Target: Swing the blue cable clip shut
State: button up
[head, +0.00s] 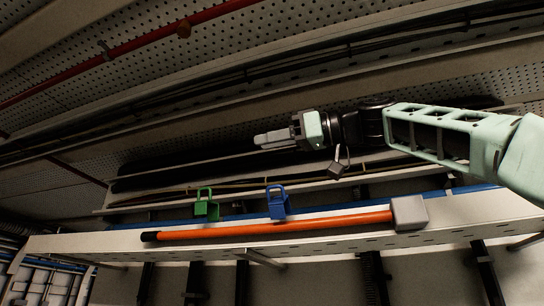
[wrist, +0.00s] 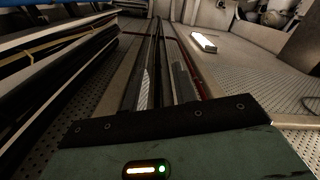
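The blue cable clip (head: 277,203) is in the middle of the head view, on the long pale ledge at the blue cable. Its upper part is a thin loop standing up above a solid lower block, so it looks open. My gripper (head: 258,140) is above the clip and slightly left of it, pointing left, clear of it and touching nothing. In the wrist view, two pale fingers (wrist: 164,87) stand apart with a gap between them and nothing held. The wrist view does not show the clip.
A similar green clip (head: 206,206) is left of the blue one. An orange rod (head: 275,226) with a grey block end lies along the pale ledge (head: 480,213) in front of both clips. Dark cable trays and perforated panels (head: 250,45) run above. The wrist view shows a lit lamp (wrist: 204,42).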

jog(key=shift+d, duration=0.15)
jog(key=c, duration=0.4)
jog(key=s+d+m, duration=0.1)
jog(key=d, duration=0.2)
jog(key=s+d+f+m+h, duration=0.1)
jog(key=d, duration=0.3)
jog(key=s+d+m+h+p, duration=0.1)
jog(key=s+d+m, duration=0.1)
jog(key=d, duration=0.2)
jog(key=shift+d+f, duration=0.1)
jog(key=shift+f, duration=0.15)
grip_shut()
jog(key=p, duration=0.3)
send_over(279, 201)
jog(key=s+d, duration=0.2)
notch_tip(279, 201, down, 5)
jog(key=shift+w+a+f+p, duration=0.1)
jog(key=shift+a+f+p, duration=0.2)
jog(key=shift+f, duration=0.35)
jog(key=shift+d, duration=0.1)
jog(key=shift+f, duration=0.1)
